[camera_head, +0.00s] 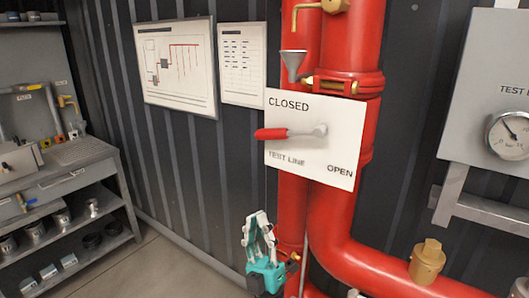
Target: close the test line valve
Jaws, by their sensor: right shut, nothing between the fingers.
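The test line valve has a lever with a red grip (271,133) and a grey pivot end (319,130). The lever lies about level, with its grip pointing left. Behind it is a white plate (345,115) marked CLOSED at upper left, TEST LINE below the lever and OPEN at lower right. The grip sits below the word CLOSED and reaches past the plate's left edge. My right gripper (258,220), teal and grey, is below the plate, fingers up, shut and empty. It is apart from the lever. My left gripper is out of view.
Thick red pipes (352,50) stand behind the plate and bend right at the bottom. A grey panel with a pressure gauge (509,136) is at right. A shelf unit (95,170) with fittings stands at left.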

